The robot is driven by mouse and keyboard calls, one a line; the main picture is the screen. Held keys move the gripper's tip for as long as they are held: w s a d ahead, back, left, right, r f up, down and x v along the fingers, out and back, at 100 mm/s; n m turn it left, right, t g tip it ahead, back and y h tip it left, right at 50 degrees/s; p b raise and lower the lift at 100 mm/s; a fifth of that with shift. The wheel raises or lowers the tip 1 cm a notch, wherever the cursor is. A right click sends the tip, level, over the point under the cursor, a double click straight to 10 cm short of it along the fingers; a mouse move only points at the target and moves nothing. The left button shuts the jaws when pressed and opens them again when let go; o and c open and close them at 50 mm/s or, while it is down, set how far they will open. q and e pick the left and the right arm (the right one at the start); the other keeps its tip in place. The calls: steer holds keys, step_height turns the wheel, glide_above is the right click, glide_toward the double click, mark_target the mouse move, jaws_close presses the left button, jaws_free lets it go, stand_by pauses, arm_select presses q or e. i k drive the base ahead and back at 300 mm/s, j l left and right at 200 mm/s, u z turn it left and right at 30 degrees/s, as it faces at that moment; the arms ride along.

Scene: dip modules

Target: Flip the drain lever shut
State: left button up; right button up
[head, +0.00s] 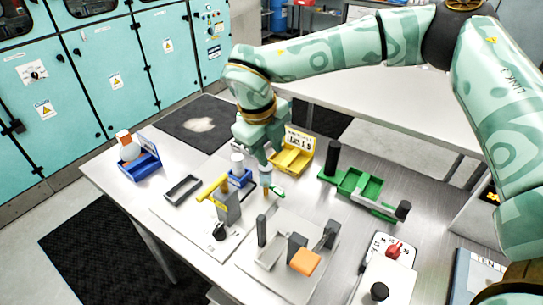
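Several levers and handles stand on the table, and I cannot tell by label which one is the drain lever. One has a yellow handle (212,187) on a grey post. One is a small green lever (277,190) at a slim upright fitting with a pale blue top (265,175). Another has an orange handle (305,262) on a grey block. My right gripper (264,160) points down just above the pale blue top. Its fingertips are small and partly hidden, so its opening and any contact are unclear. My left gripper is not in view.
A yellow bin (292,160) stands right of my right gripper. A blue bin (140,166) with a white-and-orange object is at the left. A green tray fixture (358,188) and a red-knobbed dial box (393,250) stand to the right. Bare table shows at the left front.

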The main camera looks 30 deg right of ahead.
mark_target(278, 192)
steer(key=k+j, duration=0.3)
steer(key=k, duration=0.15)
steer(key=k+j, duration=0.3)
steer(key=k, duration=0.15)
